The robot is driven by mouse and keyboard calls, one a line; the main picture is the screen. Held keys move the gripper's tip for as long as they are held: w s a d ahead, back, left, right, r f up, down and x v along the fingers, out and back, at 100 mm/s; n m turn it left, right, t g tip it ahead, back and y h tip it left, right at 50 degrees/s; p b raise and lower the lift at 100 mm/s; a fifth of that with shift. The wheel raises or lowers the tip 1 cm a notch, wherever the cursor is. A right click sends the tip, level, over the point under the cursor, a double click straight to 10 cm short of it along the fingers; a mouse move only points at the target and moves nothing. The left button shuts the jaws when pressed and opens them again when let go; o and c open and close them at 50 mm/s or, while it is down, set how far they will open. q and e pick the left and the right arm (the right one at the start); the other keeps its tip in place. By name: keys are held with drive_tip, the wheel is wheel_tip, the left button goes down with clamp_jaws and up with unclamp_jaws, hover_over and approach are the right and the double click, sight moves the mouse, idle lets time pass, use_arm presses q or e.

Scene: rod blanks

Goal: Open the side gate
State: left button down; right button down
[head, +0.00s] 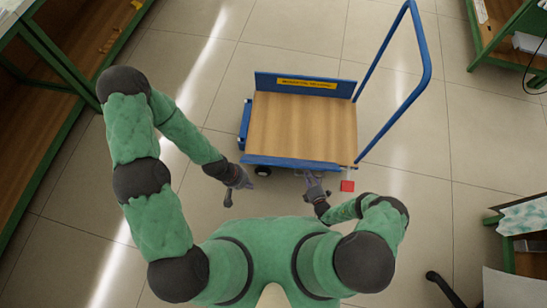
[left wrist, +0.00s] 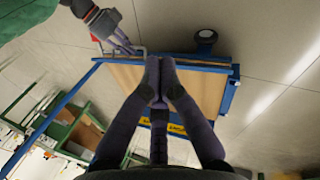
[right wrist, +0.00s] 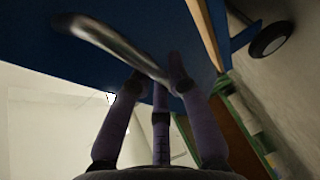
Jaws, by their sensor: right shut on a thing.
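The blue trolley has a wooden deck (head: 305,120). A low blue side panel, which looks like the side gate (head: 290,162), runs along its near edge and stands upright. A silver bar handle (right wrist: 118,45) crosses the blue panel in the right wrist view. My right gripper (head: 309,179) is at the near side of the trolley, shut on this handle. The fingers partly hide the handle in the head view.
A tall blue push handle (head: 425,70) rises at the trolley's right. A blue end panel with a yellow label (head: 305,83) stands at the far edge. A small red block (head: 347,186) is right of my right gripper.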

use_arm(q)
drive_tip(key=w+d+f+m+g+y, duration=0.1)
drive_tip(key=w+d+f, duration=0.2)
drive_tip(key=w, duration=0.3)
drive_tip(key=w+d+f+m, duration=0.1)
drive_tip(key=w+d+f, duration=0.15)
drive_tip(key=w, duration=0.35)
use_arm(e)
drive_tip(key=shift+d, duration=0.1)
use_arm(q)
drive_tip(key=m+y, duration=0.1)
drive_tip(key=y, duration=0.2)
hover_over(270, 161)
drive_tip(key=w, duration=0.1)
drive_tip(key=f, duration=1.1)
drive_tip(key=shift+w+d+f, duration=0.1)
drive_tip(key=shift+w+f, duration=0.1)
drive_tip(key=shift+s+f, duration=0.5)
drive_tip(key=shift+s, duration=0.15)
drive_tip(key=shift+s, duration=0.1)
